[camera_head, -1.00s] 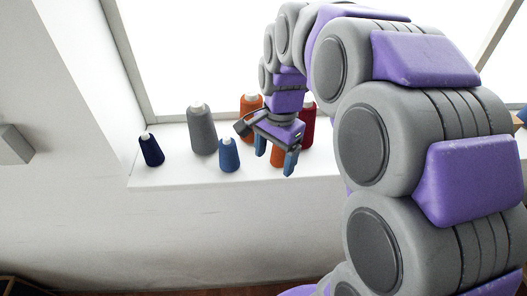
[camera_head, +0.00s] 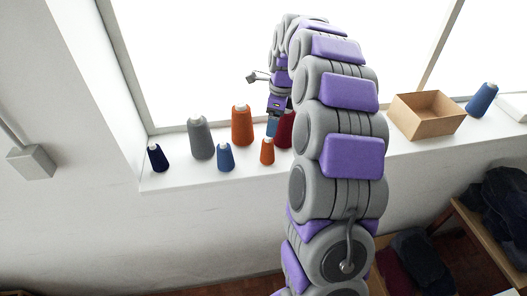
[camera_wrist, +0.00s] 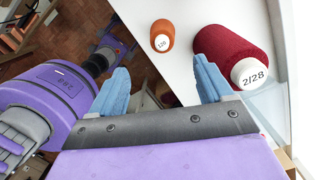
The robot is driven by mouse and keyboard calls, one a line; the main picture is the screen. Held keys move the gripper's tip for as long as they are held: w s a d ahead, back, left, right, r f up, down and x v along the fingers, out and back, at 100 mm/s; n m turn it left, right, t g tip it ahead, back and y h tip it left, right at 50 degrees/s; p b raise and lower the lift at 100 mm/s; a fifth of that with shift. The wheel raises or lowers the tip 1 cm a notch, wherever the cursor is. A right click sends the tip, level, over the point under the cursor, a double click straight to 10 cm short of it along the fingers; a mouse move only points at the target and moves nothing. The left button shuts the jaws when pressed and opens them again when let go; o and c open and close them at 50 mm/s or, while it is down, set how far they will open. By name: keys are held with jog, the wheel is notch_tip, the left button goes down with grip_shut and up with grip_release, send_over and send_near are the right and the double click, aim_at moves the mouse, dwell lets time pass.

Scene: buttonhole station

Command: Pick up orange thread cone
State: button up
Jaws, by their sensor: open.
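Two orange thread cones stand on the white sill in the head view: a large one (camera_head: 242,125) at the back and a small one (camera_head: 267,151) near the front edge. In the wrist view a small orange cone (camera_wrist: 162,35) with a white labelled top lies ahead of and between the fingers, apart from them. My gripper (camera_wrist: 162,82) is open and empty, its two blue fingers spread. In the head view my gripper (camera_head: 272,126) hangs just above and behind the small orange cone, partly hidden by my arm.
A dark red cone (camera_wrist: 228,45) marked 2/28 stands close beside the right finger. Grey (camera_head: 201,139), blue (camera_head: 225,158) and navy (camera_head: 157,158) cones stand to the left. A cardboard box (camera_head: 428,125) and another blue cone (camera_head: 482,100) stand right. A window backs the sill.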

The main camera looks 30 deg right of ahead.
aim_at(264, 148)
jog(key=a+f, duration=0.1)
jog(key=f, duration=0.1)
jog(key=f+p, duration=0.1)
jog(key=f, duration=0.2)
jog(key=a+f, duration=0.1)
jog(key=f, duration=0.2)
jog(key=shift+w+a, duration=0.35)
jog(key=f, duration=0.1)
jog(key=d+f+p, duration=0.1)
jog(key=f, duration=0.1)
jog(key=w+d+f, duration=0.1)
jog(key=shift+w+d+f+p, duration=0.1)
jog(key=shift+d+f+p, duration=0.15)
jog(key=shift+p, duration=0.1)
jog(key=shift+d+f, duration=0.2)
jog(key=shift+d, duration=0.05)
jog(key=shift+a+r, duration=0.1)
jog(key=shift+a, duration=1.2)
jog(key=shift+c, duration=1.4)
jog(key=shift+a+r, duration=0.1)
jog(key=shift+a, duration=0.2)
jog(key=c, duration=0.3)
jog(key=shift+s+d, duration=0.2)
jog(key=shift+d, duration=0.95)
jog(key=c, duration=0.6)
